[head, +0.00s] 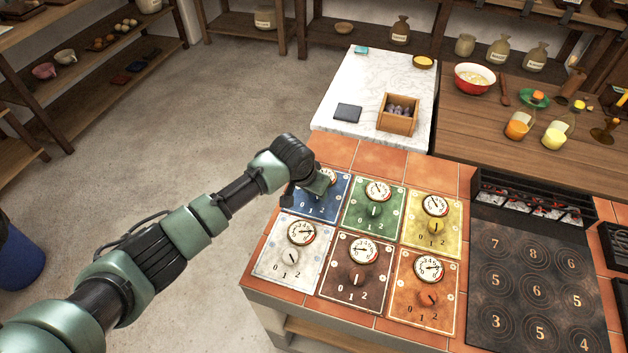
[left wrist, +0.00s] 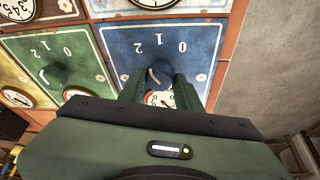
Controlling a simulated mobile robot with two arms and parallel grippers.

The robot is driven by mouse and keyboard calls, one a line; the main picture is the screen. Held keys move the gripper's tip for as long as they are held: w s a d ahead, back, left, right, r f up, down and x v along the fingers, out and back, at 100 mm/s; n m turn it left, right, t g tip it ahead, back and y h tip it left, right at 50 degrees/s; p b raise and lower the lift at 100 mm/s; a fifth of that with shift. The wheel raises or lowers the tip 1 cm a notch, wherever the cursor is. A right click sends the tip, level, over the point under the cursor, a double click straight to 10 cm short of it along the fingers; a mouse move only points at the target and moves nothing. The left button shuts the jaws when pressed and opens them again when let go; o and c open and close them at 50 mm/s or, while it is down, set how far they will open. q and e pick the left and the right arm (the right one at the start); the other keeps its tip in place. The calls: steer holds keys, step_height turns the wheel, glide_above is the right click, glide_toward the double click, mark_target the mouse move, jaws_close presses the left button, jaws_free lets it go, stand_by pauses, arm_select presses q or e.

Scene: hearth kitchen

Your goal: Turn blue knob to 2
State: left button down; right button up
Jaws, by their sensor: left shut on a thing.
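The blue panel (head: 330,206) is at the back left of the panel group in the head view, with 0, 1, 2 along its near part. It also fills the middle of the left wrist view (left wrist: 120,44). My left gripper (head: 312,192) is over it and hides its knob in the head view. In the left wrist view the blue knob (left wrist: 159,70) sits between the two green fingers of my left gripper (left wrist: 160,82), which are shut on it. A pale mark shows on the knob, but I cannot tell its setting. My right gripper is not in view.
Close around are the green panel (head: 361,222), yellow panel (head: 420,235), white panel (head: 272,268), brown panel (head: 338,283) and orange panel (head: 410,308), each with a gauge and knob. A marble slab (head: 375,75) with a wooden box (head: 397,126) lies behind.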

arm_select(q)
steer(key=shift+d+r+n+y+p, duration=0.1)
steer(key=shift+n+y+p, duration=0.3)
steer(key=shift+n+p, duration=0.75)
steer(key=shift+n+t, duration=0.25)
steer(key=shift+t, duration=0.05)
steer(key=c, duration=1)
jaws_free()
steer(key=shift+b+v, duration=0.35)
steer(key=shift+v, duration=3.5)
